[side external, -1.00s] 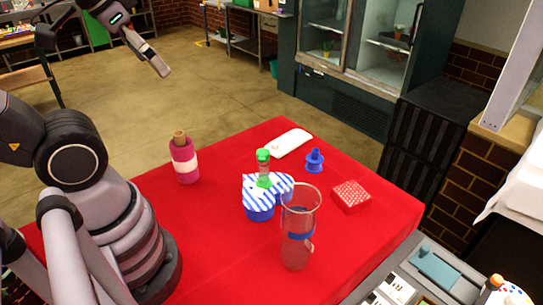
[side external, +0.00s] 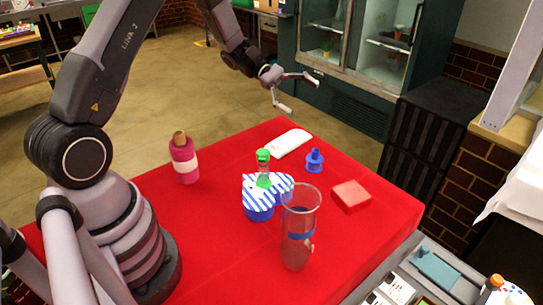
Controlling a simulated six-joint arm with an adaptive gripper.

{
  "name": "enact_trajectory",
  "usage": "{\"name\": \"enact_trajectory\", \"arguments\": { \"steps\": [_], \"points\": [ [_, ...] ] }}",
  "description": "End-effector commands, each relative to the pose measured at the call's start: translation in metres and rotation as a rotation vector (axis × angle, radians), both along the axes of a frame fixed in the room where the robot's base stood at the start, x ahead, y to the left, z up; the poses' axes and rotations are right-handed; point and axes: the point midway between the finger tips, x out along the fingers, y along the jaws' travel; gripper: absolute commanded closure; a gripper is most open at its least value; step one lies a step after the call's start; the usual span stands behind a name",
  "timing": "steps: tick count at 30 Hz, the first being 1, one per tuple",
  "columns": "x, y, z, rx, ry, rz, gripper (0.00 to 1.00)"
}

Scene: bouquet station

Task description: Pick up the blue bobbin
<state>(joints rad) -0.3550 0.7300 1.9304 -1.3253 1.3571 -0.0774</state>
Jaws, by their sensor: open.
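The blue bobbin (side external: 314,161) stands upright near the far right edge of the red table, between a white folded item and a red box. My gripper (side external: 299,92) is open and empty. It hangs in the air above the table's far edge, up and to the left of the bobbin in the picture, apart from it.
Around the bobbin are the white item (side external: 291,143), the red box (side external: 351,196) and a blue-striped heart-shaped box (side external: 258,208) with a green-capped bottle (side external: 263,168). A tall glass vase (side external: 298,252) and a pink bottle (side external: 185,160) stand on the red table (side external: 235,265).

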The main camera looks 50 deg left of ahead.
Motion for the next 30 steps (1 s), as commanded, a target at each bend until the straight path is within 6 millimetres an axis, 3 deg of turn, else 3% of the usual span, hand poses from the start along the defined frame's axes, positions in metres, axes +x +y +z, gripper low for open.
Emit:
{"name": "enact_trajectory", "arguments": {
  "steps": [1, 4, 10, 15, 20, 28, 30],
  "points": [
    [0.016, 0.013, -0.026, -0.077, 0.051, 0.081, 0.12],
    [0.042, 0.038, -0.071, -0.222, 0.118, 0.248, 0.12],
    [0.064, 0.080, -0.146, -0.410, 0.196, 0.507, 0.12],
    [0.067, 0.095, -0.174, -0.466, 0.214, 0.595, 0.12],
    [0.067, 0.096, -0.198, -0.470, 0.217, 0.602, 0.12],
    [0.067, 0.095, -0.257, -0.468, 0.216, 0.600, 0.12],
    [0.077, 0.086, -0.253, -0.467, 0.212, 0.596, 0.12]
  ]
}}
